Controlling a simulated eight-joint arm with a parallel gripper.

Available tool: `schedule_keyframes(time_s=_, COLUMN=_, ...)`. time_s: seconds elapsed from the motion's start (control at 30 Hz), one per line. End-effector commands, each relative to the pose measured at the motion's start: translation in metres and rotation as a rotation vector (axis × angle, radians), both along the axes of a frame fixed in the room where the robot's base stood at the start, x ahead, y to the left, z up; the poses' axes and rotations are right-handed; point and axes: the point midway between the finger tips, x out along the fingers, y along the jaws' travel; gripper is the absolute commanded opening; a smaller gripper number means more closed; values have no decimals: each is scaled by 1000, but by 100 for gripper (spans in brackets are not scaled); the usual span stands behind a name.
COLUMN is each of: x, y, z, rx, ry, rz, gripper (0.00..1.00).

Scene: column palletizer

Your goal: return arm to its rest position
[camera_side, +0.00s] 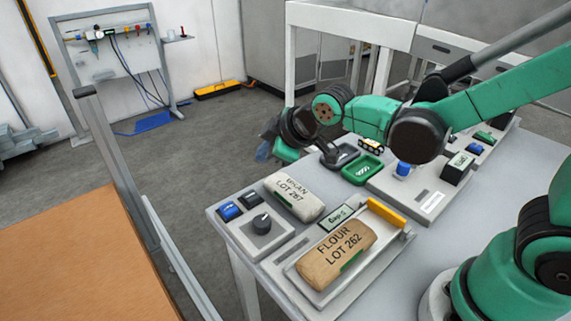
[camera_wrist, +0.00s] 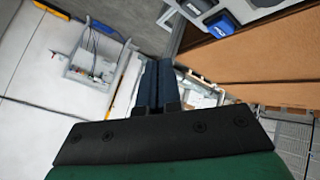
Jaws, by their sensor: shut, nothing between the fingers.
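My gripper (camera_side: 263,152) is at the end of my green and black arm, in the air near the far left edge of the white table (camera_side: 228,214) in the side view. Its dark blue fingers show there only in part. In the wrist view my gripper (camera_wrist: 157,68) has its two fingers together, with nothing between them. It points away from the table goods toward the wall and floor.
A white bag marked LOT 267 (camera_side: 294,197) and a brown FLOUR bag (camera_side: 335,256) lie on the table. A knob box (camera_side: 262,226), a green tray (camera_side: 362,170) and a yellow bar (camera_side: 386,212) are near. An orange-brown surface (camera_side: 70,255) lies at left.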

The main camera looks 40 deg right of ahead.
Motion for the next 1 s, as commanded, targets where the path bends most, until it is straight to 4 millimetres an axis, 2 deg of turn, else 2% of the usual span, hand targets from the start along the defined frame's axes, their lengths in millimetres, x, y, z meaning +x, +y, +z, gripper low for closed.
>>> schedule_keyframes(time_s=0.2, x=-51, y=-42, z=22, rx=196, ry=95, rz=-316, gripper=0)
schedule_keyframes(time_s=0.43, x=-95, y=-66, z=24, rx=357, ry=159, rz=-579, gripper=0)
schedule_keyframes(time_s=0.6, x=-107, y=-71, z=22, rx=402, ry=176, rz=-656, gripper=0)
schedule_keyframes(time_s=1.0, x=-108, y=-71, z=22, rx=406, ry=177, rz=-661, gripper=0)
